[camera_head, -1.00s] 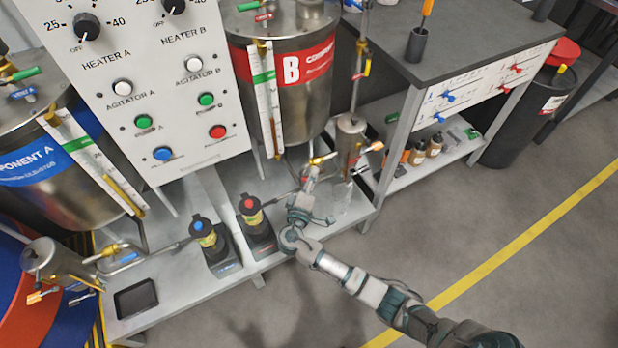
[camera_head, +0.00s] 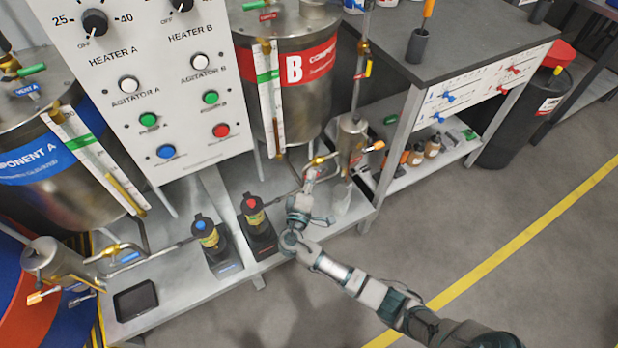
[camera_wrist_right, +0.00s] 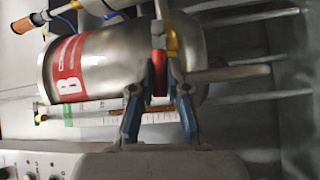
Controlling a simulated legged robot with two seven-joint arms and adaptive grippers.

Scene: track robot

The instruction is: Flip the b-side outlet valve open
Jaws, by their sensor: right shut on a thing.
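The b-side outlet valve (camera_head: 318,160) is a brass fitting on the pipe beside the small steel cylinder (camera_head: 352,140), below tank B (camera_head: 305,95). In the right wrist view, its red handle (camera_wrist_right: 158,70) stands between my fingertips, with brass (camera_wrist_right: 171,40) just beyond. My right gripper (camera_head: 311,174) is at the valve, and in the wrist view its blue-grey fingers (camera_wrist_right: 155,92) are closed on the red handle. In the head view the gripper hides most of the handle. I cannot tell the exact valve angle. My left gripper is not in view.
Two pumps, one with a blue top (camera_head: 205,235) and one with a red top (camera_head: 254,215), stand left of my right arm on the bench. The control panel (camera_head: 150,80) rises at the left. A grey table (camera_head: 470,50) stands at the right, with open floor in front.

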